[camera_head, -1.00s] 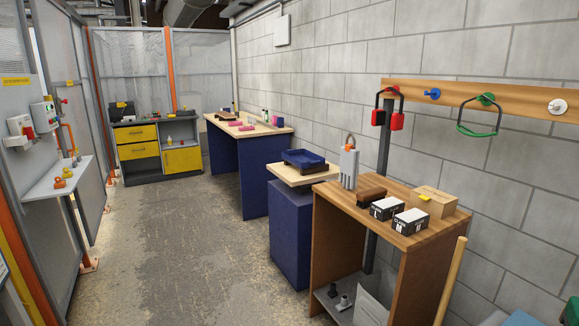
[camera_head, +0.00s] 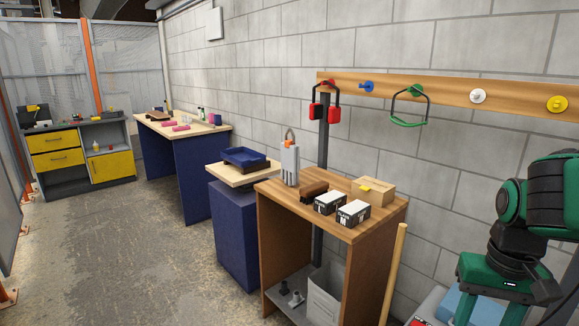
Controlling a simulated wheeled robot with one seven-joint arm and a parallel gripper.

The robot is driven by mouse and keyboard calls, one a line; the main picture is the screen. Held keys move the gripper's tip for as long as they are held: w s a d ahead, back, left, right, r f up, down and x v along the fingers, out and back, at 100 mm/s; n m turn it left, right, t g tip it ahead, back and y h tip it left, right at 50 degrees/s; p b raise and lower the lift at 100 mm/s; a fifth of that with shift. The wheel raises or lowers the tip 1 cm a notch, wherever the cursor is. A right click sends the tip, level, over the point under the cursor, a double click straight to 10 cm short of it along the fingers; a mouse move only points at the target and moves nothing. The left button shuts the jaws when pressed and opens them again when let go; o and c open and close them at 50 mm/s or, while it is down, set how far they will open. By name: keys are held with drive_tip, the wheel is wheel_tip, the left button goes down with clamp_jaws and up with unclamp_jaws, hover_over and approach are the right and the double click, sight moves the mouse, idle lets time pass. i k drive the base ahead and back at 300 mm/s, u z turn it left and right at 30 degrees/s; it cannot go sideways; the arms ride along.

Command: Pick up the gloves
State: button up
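I cannot pick out gloves with certainty. Small pink items (camera_head: 180,128) lie on the far blue workbench (camera_head: 186,160), too small to name. Two black-and-white boxes (camera_head: 352,213) sit on the near wooden bench (camera_head: 301,224), but their contents do not show. A grey upright object with an orange part (camera_head: 290,163) stands at that bench's back left corner.
A dark blue tray (camera_head: 246,158) rests on a blue pedestal (camera_head: 233,230). A brown item and a cardboard box (camera_head: 373,192) share the near bench. Red ear defenders (camera_head: 326,108) and a green-banded item (camera_head: 408,107) hang on the wall rail. The concrete floor (camera_head: 130,250) is open at left.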

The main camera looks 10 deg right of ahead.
sight(291, 151)
drive_tip(key=z, duration=0.05)
drive_tip(key=k, duration=0.65)
drive_tip(key=u, duration=0.3)
drive_tip(key=i, duration=1.6)
drive_tip(key=z, duration=0.35)
